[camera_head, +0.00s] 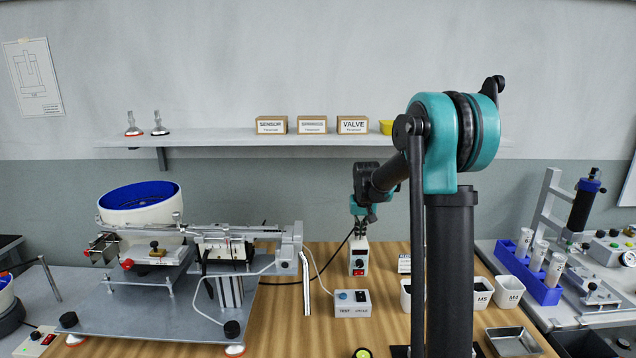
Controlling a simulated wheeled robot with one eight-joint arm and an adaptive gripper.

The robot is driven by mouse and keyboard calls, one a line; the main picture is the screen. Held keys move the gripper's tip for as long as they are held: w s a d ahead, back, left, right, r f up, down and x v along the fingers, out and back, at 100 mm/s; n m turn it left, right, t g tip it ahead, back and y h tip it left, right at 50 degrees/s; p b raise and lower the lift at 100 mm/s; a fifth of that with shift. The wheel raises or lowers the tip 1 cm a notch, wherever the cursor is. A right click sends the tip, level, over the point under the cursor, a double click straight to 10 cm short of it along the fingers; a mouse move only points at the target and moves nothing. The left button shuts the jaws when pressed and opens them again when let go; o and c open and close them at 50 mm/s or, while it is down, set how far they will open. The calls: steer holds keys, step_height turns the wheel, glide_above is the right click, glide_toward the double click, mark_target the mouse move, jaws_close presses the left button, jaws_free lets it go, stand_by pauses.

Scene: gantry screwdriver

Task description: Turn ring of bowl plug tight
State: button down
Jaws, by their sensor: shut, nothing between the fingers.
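My gripper (361,230) is small and dark at the end of my teal and black arm. It points down just above a white controller box (358,262) with a dial and a red switch, and its fingers are shut with nothing visible between them. I cannot tell whether the fingertips touch anything at the box's top. A black cable (325,266) runs up from the left to the gripper area behind the box. The bowl plug and its ring are too small or hidden to make out. The white feeder bowl (140,216) with a blue inside stands at the left.
A grey test box (351,303) stands in front of the controller. White bins (508,291) and a metal tray (513,341) are at the right, partly behind my arm. A feeder rail (245,233) lies to the left. Bare wooden table (285,325) shows at the front left.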

mark_target(359, 244)
steer(key=shift+s, duration=0.1)
steer(key=shift+s+r, duration=0.1)
steer(key=shift+s, duration=0.2)
steer(key=shift+w+v, duration=0.25)
steer(key=shift+v, duration=0.7)
steer(key=shift+w+v, duration=0.2)
steer(key=shift+v, duration=0.75)
steer(key=shift+w+v, duration=0.25)
steer(key=shift+v, duration=0.65)
steer(key=shift+r, duration=0.2)
steer(key=shift+t, duration=0.7)
steer(key=s+d+f, duration=0.1)
steer(key=s+f, duration=0.3)
steer(key=s, duration=0.8)
steer(key=s+d+f, duration=0.2)
steer(key=s+f, duration=0.3)
steer(key=s, duration=0.7)
steer(key=s+d+f, duration=0.1)
steer(key=s+f, duration=0.4)
steer(key=s, duration=0.7)
steer(key=shift+s+d+f, duration=0.1)
steer(key=shift+s+d, duration=0.05)
steer(key=shift+d, duration=0.1)
